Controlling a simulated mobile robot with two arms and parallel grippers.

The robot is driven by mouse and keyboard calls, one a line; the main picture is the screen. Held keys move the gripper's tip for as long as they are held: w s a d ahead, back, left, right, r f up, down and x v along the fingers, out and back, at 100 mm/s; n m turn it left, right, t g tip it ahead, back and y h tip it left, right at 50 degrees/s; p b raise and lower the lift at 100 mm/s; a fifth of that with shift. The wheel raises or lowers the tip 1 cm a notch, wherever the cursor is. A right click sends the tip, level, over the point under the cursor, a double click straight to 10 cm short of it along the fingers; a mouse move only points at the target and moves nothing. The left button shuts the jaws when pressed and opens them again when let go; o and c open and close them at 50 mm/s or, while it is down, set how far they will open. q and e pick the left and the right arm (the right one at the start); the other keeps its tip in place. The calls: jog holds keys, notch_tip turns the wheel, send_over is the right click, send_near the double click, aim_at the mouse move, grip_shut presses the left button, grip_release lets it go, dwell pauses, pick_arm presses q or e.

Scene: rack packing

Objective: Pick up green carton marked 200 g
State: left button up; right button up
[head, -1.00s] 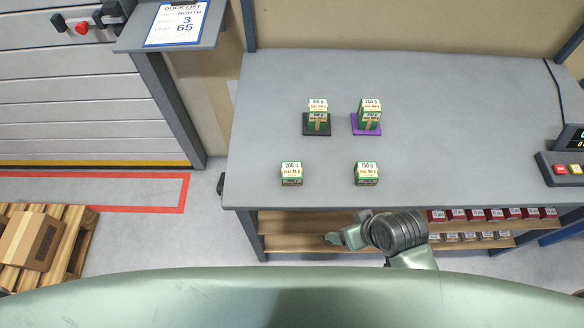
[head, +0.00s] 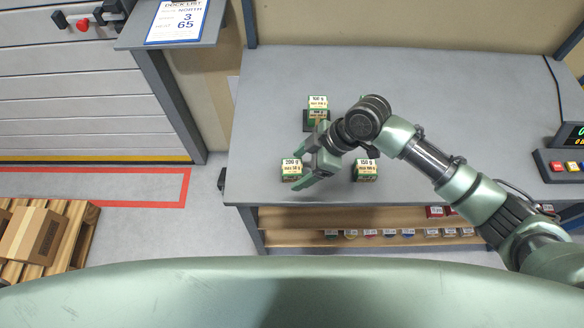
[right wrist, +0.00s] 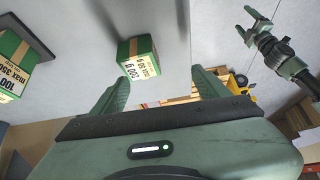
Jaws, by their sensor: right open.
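The green carton marked 200 g (head: 291,170) stands at the front left of the grey table. My right gripper (head: 299,172) is open and reaches in from the right, its fingers close around the carton's near right side in the head view. In the right wrist view the carton (right wrist: 138,62) lies just beyond the open fingers, nearer the left one, and nothing is held. My left gripper (right wrist: 251,24) shows at the upper right of the right wrist view, fingers apart and empty.
A 100 g carton (head: 317,104) stands on a dark pad behind. Another green carton (head: 365,170) stands to the right, below my arm. My arm hides the purple pad area. The table's right half (head: 480,100) is mostly clear; a shelf with small boxes (head: 370,234) lies below.

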aim_at(293, 167)
jog(key=shift+w+d+r+n, duration=0.15)
jog(key=shift+w+d, duration=0.3)
jog(key=shift+w, duration=0.2)
jog(key=shift+w+d+r+n, duration=0.1)
jog(key=shift+w+d+n, duration=0.05)
jog(key=shift+w+d, duration=0.4)
jog(key=shift+w+a+f, duration=0.15)
jog(key=p+x, duration=0.2)
jog(key=x, duration=0.4)
jog(key=shift+a+f, duration=0.1)
jog(key=shift+a, duration=0.1)
jog(key=shift+a+f, duration=0.2)
jog(key=shift+f, duration=0.2)
jog(key=c, duration=1.5)
jog(key=shift+w+r, duration=0.1)
grip_shut()
jog(key=shift+r, duration=0.1)
